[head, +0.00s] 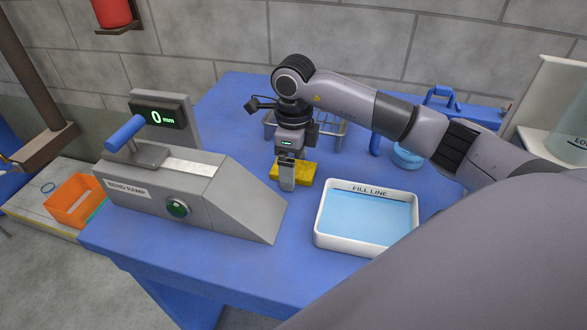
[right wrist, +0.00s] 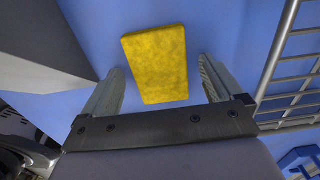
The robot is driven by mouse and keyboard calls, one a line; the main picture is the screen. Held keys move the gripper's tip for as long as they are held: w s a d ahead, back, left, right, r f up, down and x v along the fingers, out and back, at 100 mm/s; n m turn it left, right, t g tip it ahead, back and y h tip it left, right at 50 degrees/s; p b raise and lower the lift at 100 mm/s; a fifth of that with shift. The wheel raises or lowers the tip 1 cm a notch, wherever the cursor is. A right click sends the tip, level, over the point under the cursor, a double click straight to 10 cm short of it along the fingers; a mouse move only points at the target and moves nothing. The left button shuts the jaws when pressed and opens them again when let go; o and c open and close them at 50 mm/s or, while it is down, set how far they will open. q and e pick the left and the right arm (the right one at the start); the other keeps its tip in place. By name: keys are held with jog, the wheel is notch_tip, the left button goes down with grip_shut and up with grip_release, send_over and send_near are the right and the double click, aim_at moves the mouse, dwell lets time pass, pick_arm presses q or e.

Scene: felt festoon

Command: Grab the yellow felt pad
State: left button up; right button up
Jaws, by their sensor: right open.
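The yellow felt pad (head: 307,171) lies flat on the blue table, between the bend ramp and the white tray. My right gripper (head: 286,186) is above it, pointing down, and hides part of it in the head view. In the right wrist view the pad (right wrist: 156,62) shows ahead between the two spread fingers of my right gripper (right wrist: 160,82), with a gap on each side. The right gripper is open and empty. My left gripper is not in view.
The grey bend ramp (head: 240,195) stands left of the pad, its display reading 0 mm. A white tray (head: 325,238) of blue liquid, marked FILL LINE, is at front right. A wire rack (head: 335,127) stands behind. Bare blue table (head: 225,105) lies at the back left.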

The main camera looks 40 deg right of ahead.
jog(key=c, duration=1.1)
jog(key=shift+r, duration=0.1)
jog(key=shift+c, duration=0.2)
